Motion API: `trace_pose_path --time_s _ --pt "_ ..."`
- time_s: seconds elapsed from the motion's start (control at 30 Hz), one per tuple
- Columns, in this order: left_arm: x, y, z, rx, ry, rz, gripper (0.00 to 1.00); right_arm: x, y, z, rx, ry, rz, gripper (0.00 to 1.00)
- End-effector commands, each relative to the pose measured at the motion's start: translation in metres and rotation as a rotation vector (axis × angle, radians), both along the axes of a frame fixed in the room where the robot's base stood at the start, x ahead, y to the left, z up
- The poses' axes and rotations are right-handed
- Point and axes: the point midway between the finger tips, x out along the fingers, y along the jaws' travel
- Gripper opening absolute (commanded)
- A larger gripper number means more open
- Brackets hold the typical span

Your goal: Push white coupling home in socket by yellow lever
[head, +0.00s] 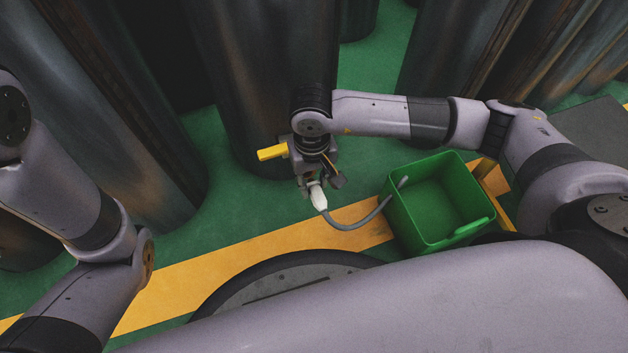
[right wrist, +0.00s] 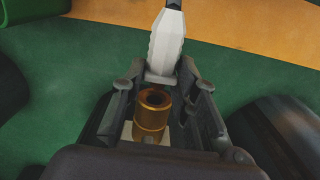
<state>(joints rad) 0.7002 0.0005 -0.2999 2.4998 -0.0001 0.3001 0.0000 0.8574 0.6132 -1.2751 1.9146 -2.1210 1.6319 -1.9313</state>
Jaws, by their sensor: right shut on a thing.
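The white coupling (head: 318,197) is at the tip of my right gripper (head: 313,182) in the head view, with a grey hose at its outer end. In the right wrist view the white coupling (right wrist: 167,45) is between the fingers of my right gripper (right wrist: 160,72), which is shut on it. A brass socket (right wrist: 153,115) shows below the coupling, its dark bore visible, and the coupling's flanged end looks apart from it. The yellow lever (head: 272,152) sticks out to the left of the right gripper in the head view. The socket is hidden there. My left gripper is out of view.
A green bin (head: 409,228) stands right of the gripper, and the grey hose (head: 358,225) runs from the coupling into it. Large dark metal cylinders (head: 250,70) stand close behind. The green floor (head: 240,220) with a yellow stripe (head: 220,268) is clear at the left.

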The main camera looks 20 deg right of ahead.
Motion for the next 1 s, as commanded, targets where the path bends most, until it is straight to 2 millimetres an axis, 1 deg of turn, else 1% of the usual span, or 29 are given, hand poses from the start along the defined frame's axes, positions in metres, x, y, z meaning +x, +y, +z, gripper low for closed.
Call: trace_pose_path --time_s 0.67,1.0 --pt "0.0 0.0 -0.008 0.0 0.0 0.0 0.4 0.015 0.0 0.0 0.001 -0.004 -0.002 0.0" --pt "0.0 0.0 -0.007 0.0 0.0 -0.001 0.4 0.018 0.0 0.001 0.003 -0.012 -0.006 0.0"
